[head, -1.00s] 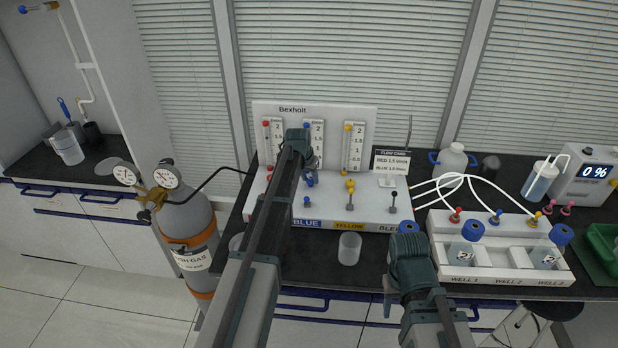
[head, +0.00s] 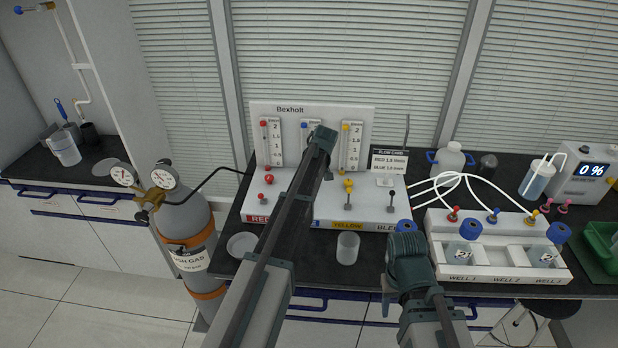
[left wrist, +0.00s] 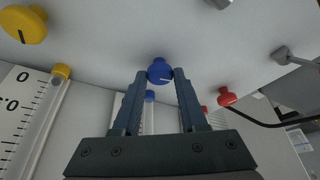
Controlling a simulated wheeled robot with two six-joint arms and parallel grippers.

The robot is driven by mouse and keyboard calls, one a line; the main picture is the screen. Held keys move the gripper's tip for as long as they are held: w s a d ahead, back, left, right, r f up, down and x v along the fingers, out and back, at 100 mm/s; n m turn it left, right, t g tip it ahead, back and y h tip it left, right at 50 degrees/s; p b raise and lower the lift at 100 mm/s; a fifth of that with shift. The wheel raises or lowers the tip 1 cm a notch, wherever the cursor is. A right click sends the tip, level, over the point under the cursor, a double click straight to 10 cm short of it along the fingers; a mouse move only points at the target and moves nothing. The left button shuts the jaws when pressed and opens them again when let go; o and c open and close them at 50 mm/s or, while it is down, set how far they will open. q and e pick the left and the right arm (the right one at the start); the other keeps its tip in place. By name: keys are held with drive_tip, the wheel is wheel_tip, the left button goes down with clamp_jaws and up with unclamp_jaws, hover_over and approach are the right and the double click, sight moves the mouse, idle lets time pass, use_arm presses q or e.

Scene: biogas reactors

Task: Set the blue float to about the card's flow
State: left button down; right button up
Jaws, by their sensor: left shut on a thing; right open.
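My left gripper (left wrist: 160,78) is shut on the round blue knob (left wrist: 159,70), which has a white pointer line, in the left wrist view. In the head view my left arm covers this knob and most of the blue flow tube, leaving its blue top (head: 304,125) visible. The blue float itself cannot be made out. The flow card (head: 389,160) has a RED line reading about 1.5 and a BLUE line seemingly 1.0. My right gripper (head: 389,285) is open and empty in front of the bench.
The red valve knob (head: 269,179) and yellow valve knob (head: 348,186) flank the held knob. A clear beaker (head: 347,248) stands before the panel. The well box (head: 500,278) with white hoses is right, the gas cylinder (head: 187,225) left.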

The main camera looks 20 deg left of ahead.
use_arm(q)
drive_tip(key=shift+w+d+n+g+y, duration=0.1)
drive_tip(key=shift+n+g+y, duration=0.25)
drive_tip(key=shift+n, duration=0.95)
drive_tip(key=shift+g, duration=0.25)
drive_tip(key=shift+c, duration=2.2)
unclamp_jaws()
drive_tip(key=p+v, duration=1.2)
drive_tip(key=v, duration=0.2)
drive_tip(key=shift+p, duration=0.4)
drive_tip(key=shift+f, duration=0.15)
